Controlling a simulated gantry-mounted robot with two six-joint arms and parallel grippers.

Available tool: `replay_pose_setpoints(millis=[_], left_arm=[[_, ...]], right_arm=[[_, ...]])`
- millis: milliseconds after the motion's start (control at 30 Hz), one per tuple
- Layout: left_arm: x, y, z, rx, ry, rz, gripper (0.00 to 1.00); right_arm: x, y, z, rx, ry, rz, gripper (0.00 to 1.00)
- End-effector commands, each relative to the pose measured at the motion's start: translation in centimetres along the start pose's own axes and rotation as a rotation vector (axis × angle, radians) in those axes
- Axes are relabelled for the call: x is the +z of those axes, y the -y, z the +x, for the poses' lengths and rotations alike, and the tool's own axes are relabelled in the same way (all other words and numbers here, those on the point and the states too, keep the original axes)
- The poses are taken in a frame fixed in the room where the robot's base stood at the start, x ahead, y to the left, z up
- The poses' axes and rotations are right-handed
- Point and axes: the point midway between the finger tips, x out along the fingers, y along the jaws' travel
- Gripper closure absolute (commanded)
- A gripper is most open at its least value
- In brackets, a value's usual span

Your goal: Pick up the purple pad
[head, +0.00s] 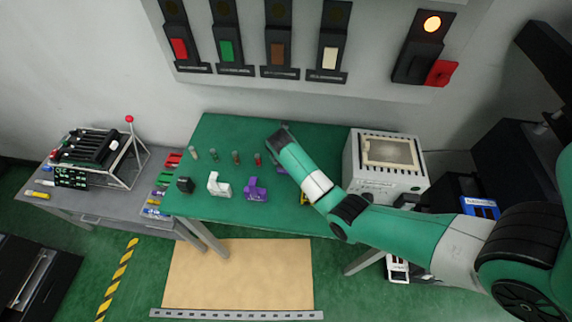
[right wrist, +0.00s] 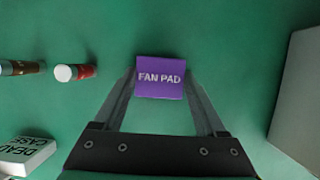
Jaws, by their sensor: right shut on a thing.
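In the head view, a small purple patch (head: 282,170) shows beside my right arm, which hides most of the pad and the gripper. My left gripper is not in view.
A purple bracket-shaped piece (head: 256,189), a white piece (head: 219,185) and a black piece (head: 185,185) stand on the green table (head: 215,130). Several small vials stand behind them. A white box-shaped machine (head: 385,190) stands at the table's right end.

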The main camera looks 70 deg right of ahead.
Motion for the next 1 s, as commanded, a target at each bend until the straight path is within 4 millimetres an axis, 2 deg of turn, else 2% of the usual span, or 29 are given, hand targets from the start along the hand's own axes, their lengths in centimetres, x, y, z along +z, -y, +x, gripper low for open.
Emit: replay_pose_setpoints(millis=[167, 400, 533, 667, 900, 933, 1000], left_arm=[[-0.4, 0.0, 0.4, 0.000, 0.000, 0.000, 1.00], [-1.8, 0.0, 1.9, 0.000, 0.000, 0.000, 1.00], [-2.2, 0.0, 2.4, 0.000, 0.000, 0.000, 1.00], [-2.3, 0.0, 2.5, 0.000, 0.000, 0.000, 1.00], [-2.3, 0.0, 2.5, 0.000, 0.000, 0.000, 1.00], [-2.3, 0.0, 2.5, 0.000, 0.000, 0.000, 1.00], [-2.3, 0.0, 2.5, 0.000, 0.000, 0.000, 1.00]], right_arm=[[0.5, 0.0, -1.1, 0.001, 0.001, 0.001, 0.79], [2.6, -0.1, -6.2, 0.003, 0.003, 0.002, 0.79], [3.5, -0.1, -8.3, 0.002, 0.002, 0.001, 0.79], [3.9, 0.0, -9.2, 0.000, 0.001, 0.000, 0.79], [3.9, 0.0, -9.3, 0.000, 0.000, 0.000, 0.79], [3.9, 0.0, -9.2, 0.000, 0.000, 0.000, 0.32], [3.9, 0.0, -9.2, 0.000, 0.000, 0.000, 0.44]])
